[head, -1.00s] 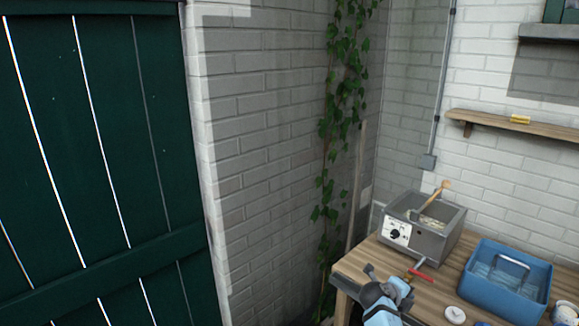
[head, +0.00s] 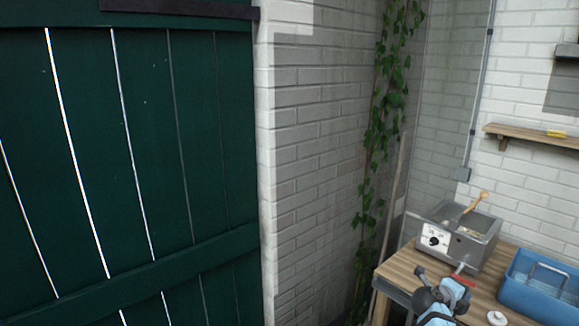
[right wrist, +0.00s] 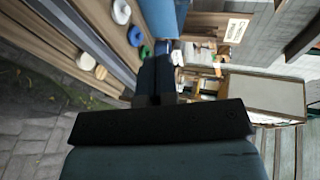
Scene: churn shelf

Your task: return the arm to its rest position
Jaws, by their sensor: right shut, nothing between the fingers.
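My right arm, blue and black, comes in at the bottom right of the head view, its gripper (head: 421,272) in front of the near left part of the wooden table. In the right wrist view the dark fingers of this gripper (right wrist: 158,66) are together, with nothing seen between them. I cannot tell from the head view how far it is from the table. My left arm and gripper are out of view.
A green plank door (head: 140,150) fills the left; ivy (head: 385,100) climbs the brick wall.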

